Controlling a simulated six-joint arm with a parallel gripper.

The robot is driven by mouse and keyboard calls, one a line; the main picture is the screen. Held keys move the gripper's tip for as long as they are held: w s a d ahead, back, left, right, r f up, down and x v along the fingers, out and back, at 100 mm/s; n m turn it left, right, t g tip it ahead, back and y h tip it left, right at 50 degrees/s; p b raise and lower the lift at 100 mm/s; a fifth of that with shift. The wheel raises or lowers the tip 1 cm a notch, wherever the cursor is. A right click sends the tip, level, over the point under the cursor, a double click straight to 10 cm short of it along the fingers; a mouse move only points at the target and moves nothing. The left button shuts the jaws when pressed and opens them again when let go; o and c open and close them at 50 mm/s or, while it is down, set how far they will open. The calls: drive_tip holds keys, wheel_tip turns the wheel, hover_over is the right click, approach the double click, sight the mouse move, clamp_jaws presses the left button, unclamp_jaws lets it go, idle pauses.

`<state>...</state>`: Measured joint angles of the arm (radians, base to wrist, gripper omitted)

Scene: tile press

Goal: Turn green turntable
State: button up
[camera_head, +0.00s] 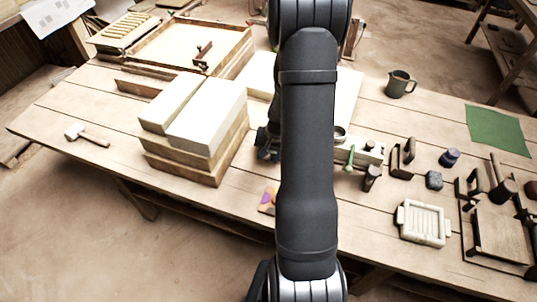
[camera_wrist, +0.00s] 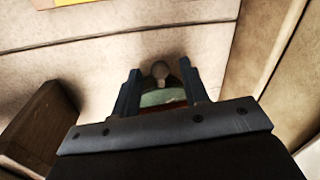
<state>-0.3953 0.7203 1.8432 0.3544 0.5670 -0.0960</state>
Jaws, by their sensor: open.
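My gripper (camera_wrist: 159,82) is open, with its two dark fingers spread apart. Between them in the wrist view is a green thing (camera_wrist: 163,97), which may be the turntable. It has a reddish edge below and a small grey-brown knob (camera_wrist: 160,70) at its far side. My gripper's body hides the rest of it, and I cannot tell if the fingers touch it. In the head view part of my gripper (camera_head: 268,145) shows just left of my arm, low beside the stacked blocks. My arm hides the green thing there.
Stacked pale blocks on wooden boards (camera_head: 185,160) stand close left of my gripper. To the right are a small green-handled tool (camera_head: 350,157), a pale ribbed tray (camera_head: 424,222), a dark mug (camera_head: 399,84) and a flat green sheet (camera_head: 497,130).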

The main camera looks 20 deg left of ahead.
clamp_jaws()
drive_tip(key=shift+d, duration=0.2)
drive_tip(key=shift+w+d+n, duration=0.15)
drive_tip(key=shift+d+n, duration=0.5)
drive_tip(key=shift+n, duration=0.35)
drive_tip(key=shift+w+d+n+g, duration=0.2)
drive_tip(key=shift+d+n, duration=0.35)
drive_tip(key=shift+n, duration=0.15)
drive_tip(key=shift+w+d+n+g, duration=0.2)
drive_tip(key=shift+d+n, duration=0.35)
drive_tip(key=shift+n, duration=0.15)
drive_tip(key=shift+w+d+n+g+h, duration=0.2)
drive_tip(key=shift+w+d+n, duration=0.3)
drive_tip(key=shift+n, duration=0.35)
drive_tip(key=shift+w+d+n+g+h, duration=0.1)
drive_tip(key=shift+w+d+n+h, duration=0.15)
drive_tip(key=shift+d+n, duration=0.5)
drive_tip(key=shift+w+d+n, duration=0.4)
drive_tip(key=shift+w+n, duration=0.25)
drive_tip(key=shift+n, duration=0.55)
drive_tip(key=shift+w, duration=0.1)
